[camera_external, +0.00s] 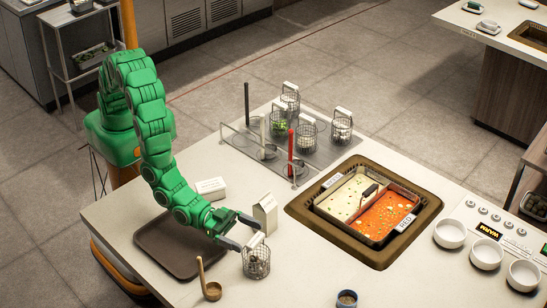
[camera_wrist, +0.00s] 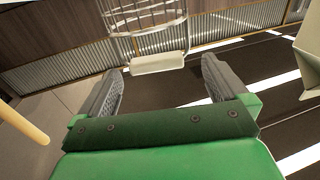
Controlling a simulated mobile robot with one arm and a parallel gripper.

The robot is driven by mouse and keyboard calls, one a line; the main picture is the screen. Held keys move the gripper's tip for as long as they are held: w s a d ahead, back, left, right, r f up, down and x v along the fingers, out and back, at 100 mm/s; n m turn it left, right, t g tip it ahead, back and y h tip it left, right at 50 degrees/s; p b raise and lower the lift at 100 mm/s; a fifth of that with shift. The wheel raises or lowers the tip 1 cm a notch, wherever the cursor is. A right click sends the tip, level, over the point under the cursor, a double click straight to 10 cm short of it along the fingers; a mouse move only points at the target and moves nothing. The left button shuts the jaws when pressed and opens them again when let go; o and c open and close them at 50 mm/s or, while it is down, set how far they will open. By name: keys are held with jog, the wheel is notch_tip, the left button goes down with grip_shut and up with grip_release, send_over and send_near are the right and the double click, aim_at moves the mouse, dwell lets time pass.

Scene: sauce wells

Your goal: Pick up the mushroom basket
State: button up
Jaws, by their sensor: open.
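A wire basket (camera_external: 257,264) with a white grip (camera_external: 255,240) stands on the counter near its front edge. Dark, pale bits lie in it, too small to name for sure as mushrooms. My gripper (camera_external: 247,231) is open, with its fingers close around or just short of the white grip. In the wrist view the white grip (camera_wrist: 157,63) lies between the two fingertips (camera_wrist: 160,70), with gaps on both sides. The wire basket (camera_wrist: 145,17) shows beyond it, cut off by the top edge.
A pale carton (camera_external: 265,214) stands just behind my gripper; a wooden ladle (camera_external: 210,290) is in front. A dark tray (camera_external: 165,250) lies under the arm. Several other wire baskets (camera_external: 307,139) stand on the back rack. A sauce well (camera_external: 350,250) is at right.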

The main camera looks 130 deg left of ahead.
aim_at(259, 242)
jog(key=shift+d+x, duration=0.15)
jog(key=shift+x, duration=1.45)
jog(key=shift+d+x, duration=0.1)
jog(key=shift+x, duration=1.45)
jog(key=shift+w+r, duration=0.1)
jog(key=shift+r, duration=0.1)
jog(key=shift+c, duration=0.5)
jog(key=c, duration=1.3)
